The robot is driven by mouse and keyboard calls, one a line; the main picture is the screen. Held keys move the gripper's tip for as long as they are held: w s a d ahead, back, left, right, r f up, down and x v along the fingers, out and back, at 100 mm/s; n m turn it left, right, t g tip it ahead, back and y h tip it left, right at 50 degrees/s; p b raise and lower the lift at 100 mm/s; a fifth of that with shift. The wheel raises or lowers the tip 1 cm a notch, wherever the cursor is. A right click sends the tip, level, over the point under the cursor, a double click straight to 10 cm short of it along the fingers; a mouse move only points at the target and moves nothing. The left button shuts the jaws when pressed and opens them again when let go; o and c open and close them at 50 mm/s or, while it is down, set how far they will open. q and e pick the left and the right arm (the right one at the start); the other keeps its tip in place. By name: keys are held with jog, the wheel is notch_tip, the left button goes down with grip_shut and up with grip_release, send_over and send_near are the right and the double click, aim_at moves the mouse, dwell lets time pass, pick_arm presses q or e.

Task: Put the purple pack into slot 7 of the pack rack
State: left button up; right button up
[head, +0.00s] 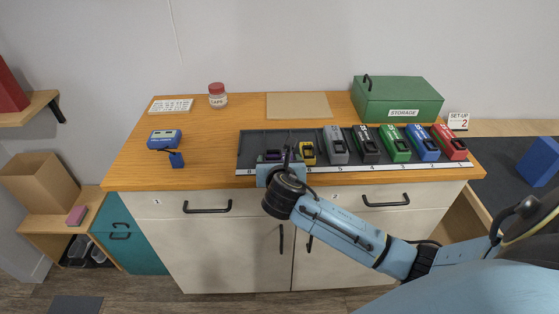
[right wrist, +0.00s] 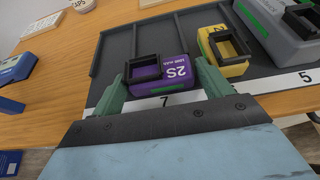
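The purple pack (right wrist: 160,74), marked 2S, lies in the pack rack (right wrist: 115,50) in line with the number 7 on the front strip. In the head view the purple pack (head: 270,156) is partly hidden by my right arm. My right gripper (right wrist: 161,80) has one finger on each side of the pack. The fingers look spread, with a narrow gap at the pack's right side; contact on the left side is hard to tell. In the head view my right gripper (head: 284,160) is over the rack (head: 252,148). My left gripper is not in view.
A yellow pack (head: 307,154) sits just right of the purple one, then grey (head: 336,146) and several others. Slot 8 at the left end looks empty. A blue charger (head: 164,139) and a green storage box (head: 398,99) stand on the bench.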

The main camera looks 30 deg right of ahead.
jog(key=shift+s+r, duration=0.1)
jog(key=shift+r, duration=0.1)
jog(key=p+v, duration=0.2)
jog(key=v, duration=0.9)
jog(key=shift+s+a, duration=0.25)
jog(key=shift+s, duration=0.1)
notch_tip(320, 180, down, 16)
jog(key=m+g+y, duration=0.2)
jog(key=m+g, duration=0.1)
jog(key=m, duration=0.1)
jog(key=s+f+m+g+y, duration=0.15)
jog(key=s+f+m, duration=0.3)
jog(key=f, duration=0.45)
jog(key=s+f+m+g+y, duration=0.1)
jog(key=s+f+m+g, duration=0.1)
jog(key=s+f+m, duration=0.5)
jog(key=s+a+f+m+g+y, duration=0.1)
jog(key=s+f+m, duration=0.5)
jog(key=s, duration=0.7)
jog(key=s+a+f+m+g+y, duration=0.1)
jog(key=s+f+m+g, duration=0.2)
jog(key=s+f+m, duration=0.3)
jog(key=s+f, duration=0.5)
jog(key=s, duration=0.2)
jog(key=shift+s+f, duration=0.2)
